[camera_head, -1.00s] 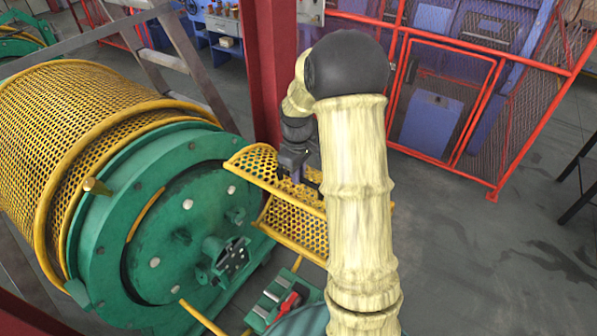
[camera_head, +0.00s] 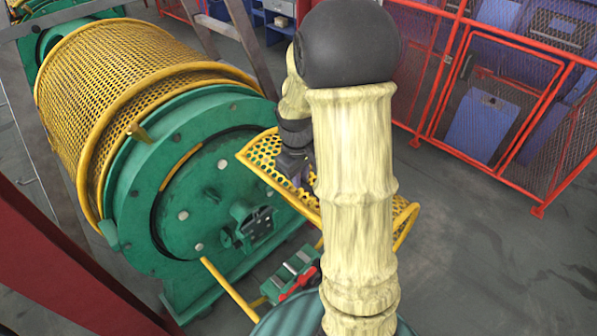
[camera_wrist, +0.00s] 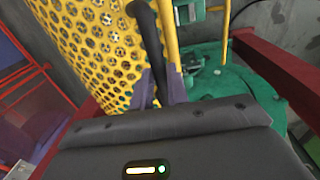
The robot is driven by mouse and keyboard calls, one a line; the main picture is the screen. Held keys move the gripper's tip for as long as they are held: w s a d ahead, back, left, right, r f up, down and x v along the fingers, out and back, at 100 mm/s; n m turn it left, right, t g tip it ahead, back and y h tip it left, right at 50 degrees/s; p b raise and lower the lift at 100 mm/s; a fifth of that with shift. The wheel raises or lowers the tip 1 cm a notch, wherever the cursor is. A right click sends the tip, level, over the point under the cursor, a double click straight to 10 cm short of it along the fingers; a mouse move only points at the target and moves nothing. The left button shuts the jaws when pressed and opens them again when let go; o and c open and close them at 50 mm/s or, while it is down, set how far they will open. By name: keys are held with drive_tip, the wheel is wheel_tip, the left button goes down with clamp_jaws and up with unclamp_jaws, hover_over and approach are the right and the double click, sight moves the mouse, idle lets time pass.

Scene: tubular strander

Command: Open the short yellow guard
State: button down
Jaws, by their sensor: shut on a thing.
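The short yellow guard (camera_head: 262,167) is a perforated yellow panel with a yellow rim, in front of the green drum end in the head view. Its right end (camera_head: 404,222) shows beyond my arm, which hides its middle. In the wrist view its perforated face (camera_wrist: 95,45) fills the upper left, with its yellow edge (camera_wrist: 168,45) running up the middle.
A large green drum end (camera_head: 190,190) with a long yellow mesh guard (camera_head: 140,75) stands to the left. A red-handled device (camera_head: 298,285) is low in front. A red mesh fence (camera_head: 500,100) stands at the right, with open floor before it (camera_head: 470,240).

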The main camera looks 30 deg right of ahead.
drive_tip(key=shift+a+f, duration=0.1)
drive_tip(key=shift+a, duration=0.05)
drive_tip(key=c, duration=1.4)
unclamp_jaws()
drive_tip(key=shift+s, duration=0.1)
drive_tip(key=shift+o, duration=0.2)
drive_tip(key=shift+r, duration=0.6)
wheel_tip(320, 180, up, 16)
drive_tip(key=a+b, duration=0.1)
drive_tip(key=b, duration=0.1)
drive_tip(key=shift+s+r, duration=0.15)
drive_tip(key=shift+s, duration=0.05)
